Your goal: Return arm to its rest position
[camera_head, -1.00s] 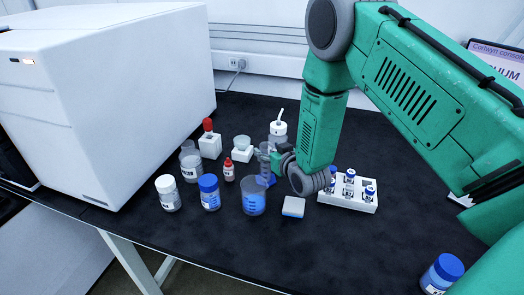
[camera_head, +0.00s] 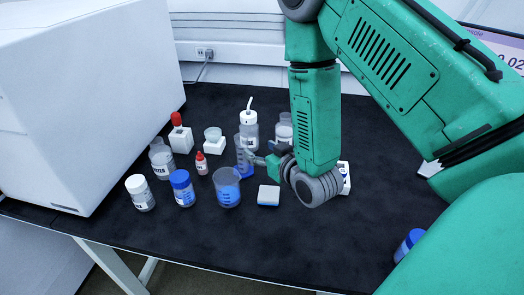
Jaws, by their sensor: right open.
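My right arm enters from the right in the head view, with its green forearm hanging down over the bench. Its small dark gripper (camera_head: 256,159) points left, open, beside a clear cylinder with blue in it (camera_head: 243,165). I cannot tell whether the fingertips touch the cylinder or are only in front of or behind it. The wrist and forearm hide most of the white vial rack (camera_head: 345,180), of which only the right end shows. My left gripper is not in view.
A blue beaker (camera_head: 227,190), a blue-and-white sponge (camera_head: 268,196), a wash bottle (camera_head: 249,132), and several small bottles stand left of the arm. A white instrument (camera_head: 80,100) fills the left. A blue-capped jar (camera_head: 411,242) sits front right. Black bench (camera_head: 300,245) is clear in front.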

